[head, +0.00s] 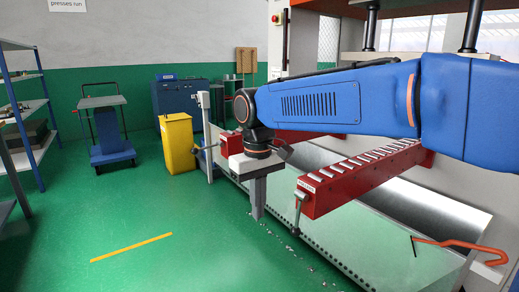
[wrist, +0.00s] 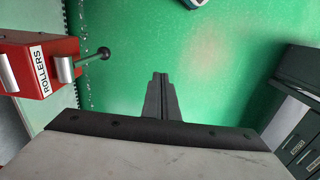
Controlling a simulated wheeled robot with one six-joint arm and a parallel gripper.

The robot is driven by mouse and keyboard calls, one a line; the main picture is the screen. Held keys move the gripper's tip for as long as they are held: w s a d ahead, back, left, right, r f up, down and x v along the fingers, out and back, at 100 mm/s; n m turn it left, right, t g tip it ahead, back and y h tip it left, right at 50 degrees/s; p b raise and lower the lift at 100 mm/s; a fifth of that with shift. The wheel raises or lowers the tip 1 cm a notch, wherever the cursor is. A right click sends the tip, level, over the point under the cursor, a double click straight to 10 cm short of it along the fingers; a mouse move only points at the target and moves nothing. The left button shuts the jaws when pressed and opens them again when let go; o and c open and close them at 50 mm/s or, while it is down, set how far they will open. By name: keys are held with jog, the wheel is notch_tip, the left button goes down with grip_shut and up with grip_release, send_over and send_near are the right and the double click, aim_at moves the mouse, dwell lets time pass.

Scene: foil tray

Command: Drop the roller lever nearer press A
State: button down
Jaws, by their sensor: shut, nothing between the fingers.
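My gripper (head: 258,212) points down in the head view, left of the nearer red roller beam (head: 345,182). Its fingers (wrist: 160,77) are closed together and empty in the wrist view, apart from any lever. A lever (head: 297,212) at the near end of that beam seems to point down. A farther red beam (head: 231,142), partly hidden by my arm, has a lever (head: 200,148) sticking out to the left. The wrist view shows a red box (wrist: 27,65) marked ROLLERS and a lever with a black knob (wrist: 103,52); I cannot tell which beam this is.
An orange-red bent handle (head: 465,246) is at the lower right. A yellow bin (head: 177,145) and a blue trolley (head: 112,140) stand to the left. The green floor is clear around a yellow line (head: 132,247).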

notch_tip(320, 180, up, 7)
dwell(0.8)
jog(key=shift+r, duration=0.1)
jog(key=s+d+f+m+t, duration=0.1)
jog(key=s+d+f+m, duration=0.15)
jog(key=d, duration=0.75)
jog(key=s+d+f+m+t, duration=0.3)
jog(key=s+d+f+m, duration=0.1)
jog(key=s+d+f, duration=1.2)
jog(key=d, duration=0.3)
jog(key=shift+s+d+t, duration=0.2)
jog(key=shift+s+t, duration=0.1)
jog(key=shift+t, duration=0.1)
